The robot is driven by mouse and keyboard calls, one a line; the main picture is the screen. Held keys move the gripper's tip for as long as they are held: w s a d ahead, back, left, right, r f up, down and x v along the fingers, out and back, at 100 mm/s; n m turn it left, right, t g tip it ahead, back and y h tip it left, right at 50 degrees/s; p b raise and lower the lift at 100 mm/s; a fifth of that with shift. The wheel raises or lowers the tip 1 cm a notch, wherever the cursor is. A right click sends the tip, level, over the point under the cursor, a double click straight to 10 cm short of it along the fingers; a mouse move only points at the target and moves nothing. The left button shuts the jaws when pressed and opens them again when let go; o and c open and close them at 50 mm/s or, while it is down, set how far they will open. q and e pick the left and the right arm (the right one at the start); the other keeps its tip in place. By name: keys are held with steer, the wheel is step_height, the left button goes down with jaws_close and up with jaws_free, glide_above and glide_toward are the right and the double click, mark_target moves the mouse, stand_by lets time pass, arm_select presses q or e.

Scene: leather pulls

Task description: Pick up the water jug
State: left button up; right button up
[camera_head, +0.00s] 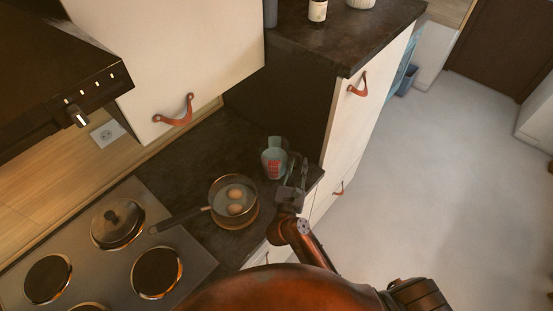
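The water jug (272,163) is a small pale blue-green vessel with red markings on its side. It stands upright on the dark countertop, near the tall cabinet. My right gripper (297,168) is just to the right of the jug, its fingers pointing away from me. The two fingers look apart, with a narrow gap between them. I cannot tell whether a finger touches the jug, and the jug's right edge is close to the fingers. My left gripper is out of view.
A pan with eggs (236,205) stands left of the jug, its handle pointing toward the stove (120,262). The tall white cabinet (362,122) rises behind the jug. Open floor (430,190) lies right.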

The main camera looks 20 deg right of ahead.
steer(key=c, duration=0.3)
jaws_close()
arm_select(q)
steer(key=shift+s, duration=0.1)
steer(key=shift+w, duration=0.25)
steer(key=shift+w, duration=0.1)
arm_select(e)
steer(key=shift+r, duration=0.1)
